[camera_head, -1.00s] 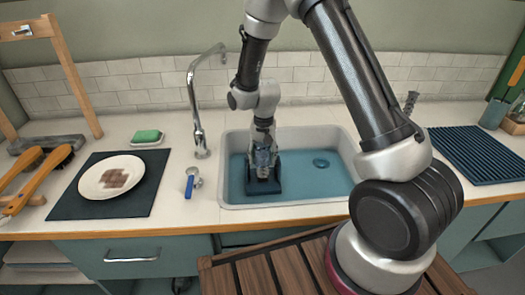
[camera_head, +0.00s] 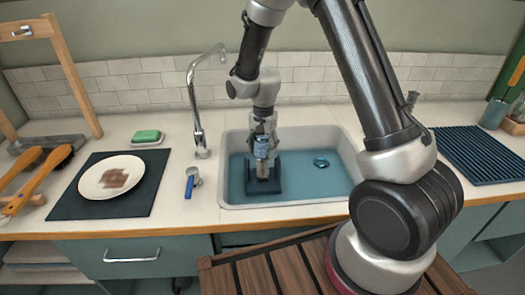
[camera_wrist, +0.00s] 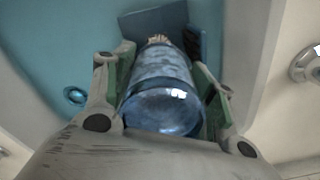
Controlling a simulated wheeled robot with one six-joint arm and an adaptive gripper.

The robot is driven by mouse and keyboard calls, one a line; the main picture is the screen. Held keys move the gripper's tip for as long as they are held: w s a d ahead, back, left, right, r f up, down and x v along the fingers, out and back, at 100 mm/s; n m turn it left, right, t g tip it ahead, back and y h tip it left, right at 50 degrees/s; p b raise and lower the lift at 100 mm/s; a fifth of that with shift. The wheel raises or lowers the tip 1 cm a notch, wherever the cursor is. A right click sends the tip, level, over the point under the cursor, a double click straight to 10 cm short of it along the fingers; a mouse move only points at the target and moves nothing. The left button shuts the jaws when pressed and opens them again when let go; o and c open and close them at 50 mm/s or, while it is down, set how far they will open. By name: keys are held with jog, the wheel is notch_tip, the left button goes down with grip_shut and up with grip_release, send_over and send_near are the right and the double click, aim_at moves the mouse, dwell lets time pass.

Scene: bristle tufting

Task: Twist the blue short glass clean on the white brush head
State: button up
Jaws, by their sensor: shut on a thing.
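My gripper (camera_wrist: 160,98) is shut on the blue short glass (camera_wrist: 162,88), with a green-padded finger on each side of it. In the head view the glass (camera_head: 262,147) hangs from my gripper (camera_head: 263,143) above a dark blue stand (camera_head: 264,187) in the sink. The pale bristles of the white brush head (camera_wrist: 158,39) show just past the far end of the glass in the wrist view. I cannot tell whether any bristles are inside the glass. The lower part of the brush is hidden by the glass and gripper.
The stand is in the sink (camera_head: 290,204), which has blue water and a drain (camera_head: 321,162). A tall faucet (camera_head: 198,110) rises at its left. A soiled plate (camera_head: 112,177) lies on a dark mat further left. A ribbed drying mat (camera_head: 485,160) is at the right.

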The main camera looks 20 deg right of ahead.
jog(key=shift+r, duration=3.25)
